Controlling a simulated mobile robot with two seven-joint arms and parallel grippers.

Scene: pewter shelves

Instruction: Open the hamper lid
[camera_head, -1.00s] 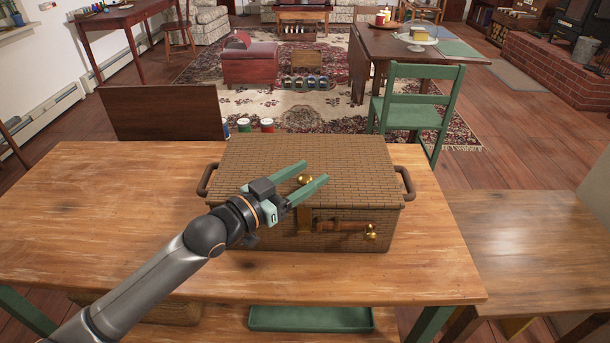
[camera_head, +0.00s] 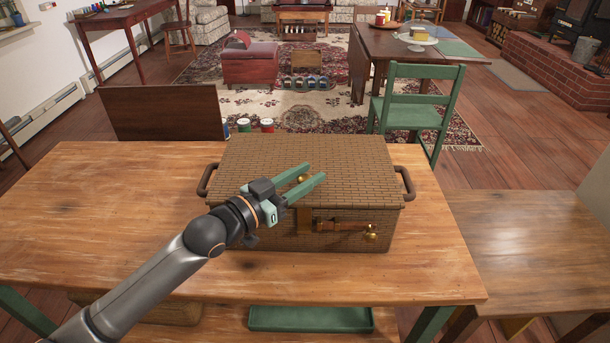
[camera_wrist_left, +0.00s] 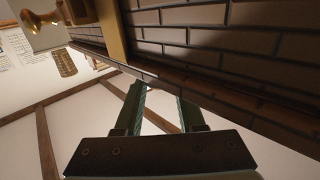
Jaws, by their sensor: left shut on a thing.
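The hamper (camera_head: 270,239) is a brown, brick-patterned box on the wooden table. Its lid (camera_head: 250,165) lies flat and closed on top. The gripper is shut on this knob. On the hamper's front are a brass strap (camera_head: 304,219) and a latch with a wooden bar and a brass ball (camera_head: 371,232). In the left wrist view, my left gripper (camera_wrist_left: 163,90) reaches past the lid's lip, which hides its fingertips. My right gripper is out of view.
The wooden table (camera_head: 110,220) is bare to the left of the hamper. Dark side handles (camera_head: 405,183) stick out from the hamper. A green chair (camera_head: 415,108) stands behind the table, and a lower wooden surface (camera_head: 530,235) lies to the right.

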